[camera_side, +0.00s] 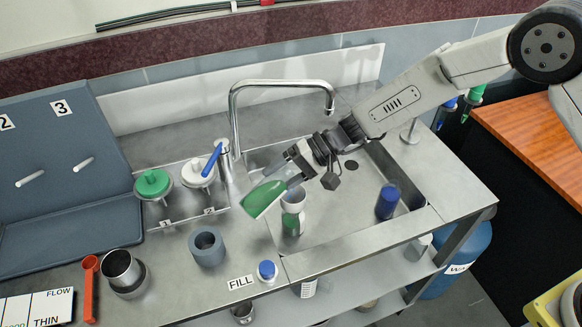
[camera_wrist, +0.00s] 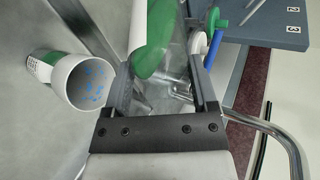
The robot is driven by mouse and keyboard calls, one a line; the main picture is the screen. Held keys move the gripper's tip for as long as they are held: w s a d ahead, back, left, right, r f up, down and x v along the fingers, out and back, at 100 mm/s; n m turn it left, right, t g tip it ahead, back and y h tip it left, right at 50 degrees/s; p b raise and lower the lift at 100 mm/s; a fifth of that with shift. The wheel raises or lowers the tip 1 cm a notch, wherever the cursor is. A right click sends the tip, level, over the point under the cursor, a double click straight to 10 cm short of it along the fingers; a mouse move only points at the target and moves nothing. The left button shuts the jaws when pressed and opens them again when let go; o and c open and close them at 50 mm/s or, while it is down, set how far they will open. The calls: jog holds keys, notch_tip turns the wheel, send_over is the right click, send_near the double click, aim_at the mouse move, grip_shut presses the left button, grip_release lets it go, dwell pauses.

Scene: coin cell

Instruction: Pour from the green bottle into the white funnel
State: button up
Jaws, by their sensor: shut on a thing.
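My gripper (camera_side: 297,172) is shut on a green bottle (camera_side: 263,198), held tilted above the counter, its far end pointing down and left. In the wrist view the bottle (camera_wrist: 153,45) shows green, white and clear parts between the fingers (camera_wrist: 162,85). The white funnel (camera_side: 197,172) appears to be the white round piece at position 2, left of the bottle and apart from it. A blue handle stands beside it. It is partly visible in the wrist view (camera_wrist: 200,43). The bottle's mouth and contents cannot be made out.
A green funnel-like piece (camera_side: 152,184) is at position 1. A white open container with a green label (camera_side: 292,222) stands close below the held bottle; blue specks show inside it (camera_wrist: 88,82). A tall faucet (camera_side: 236,115), grey ring (camera_side: 207,247) and blue bottle (camera_side: 387,202) stand nearby.

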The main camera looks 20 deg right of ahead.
aim_at(257, 189)
jog(key=shift+h, duration=0.5)
dwell(0.3)
jog(key=shift+f+t+h, duration=0.3)
jog(key=shift+h, duration=0.7)
jog(key=shift+a+r+n+h, duration=0.15)
jog(key=shift+r+n+h, duration=0.35)
jog(key=shift+h, duration=0.4)
jog(key=shift+s+a+t+h+b, duration=0.1)
jog(key=shift+a+t+h+b, duration=0.2)
jog(key=shift+a+h+b, duration=0.1)
jog(key=shift+s+a+f+t+h+b, duration=0.15)
jog(key=shift+s+a+h+b, duration=0.1)
jog(key=shift+a+h, duration=0.35)
jog(key=shift+s+a+f+t+h+b, duration=0.1)
jog(key=shift+a+f+t+h+b, duration=0.1)
jog(key=shift+a+h, duration=0.35)
jog(key=shift+s+a+r+h, duration=0.1)
jog(key=shift+a+h, duration=0.1)
jog(key=shift+h, duration=0.55)
jog(key=shift+s+a+n+t+h, duration=0.2)
jog(key=shift+a+n+t+h, duration=0.2)
jog(key=shift+a+h, duration=0.6)
jog(key=shift+d, duration=0.1)
